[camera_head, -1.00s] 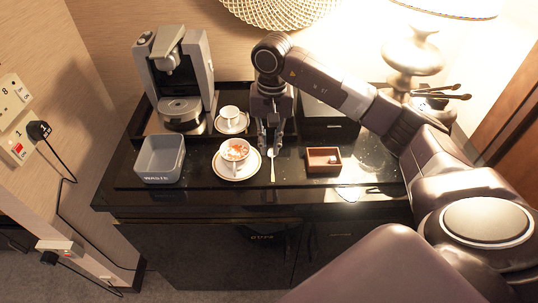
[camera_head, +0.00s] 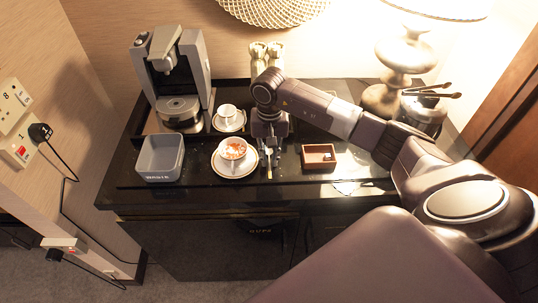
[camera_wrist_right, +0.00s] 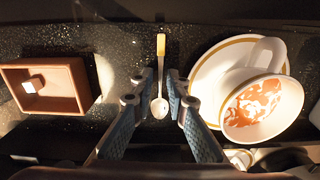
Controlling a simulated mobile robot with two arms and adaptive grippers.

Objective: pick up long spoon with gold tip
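The long spoon with the gold tip (camera_wrist_right: 161,46) lies on the dark counter in the right wrist view, its gold end pointing up the picture and its bowl near the fingers. My right gripper (camera_wrist_right: 161,88) is open, with one finger on each side of the spoon's lower part; I cannot tell whether they touch it. In the head view my right gripper (camera_head: 268,152) is low over the counter and hides much of the spoon. My left gripper is not in view.
A cup on a gold-rimmed saucer (camera_head: 253,167) stands close beside the spoon. A brown box (camera_head: 319,165) is on the other side. A grey waste bin (camera_head: 160,172), a coffee machine (camera_head: 182,112) and a smaller cup (camera_head: 227,110) stand to the left.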

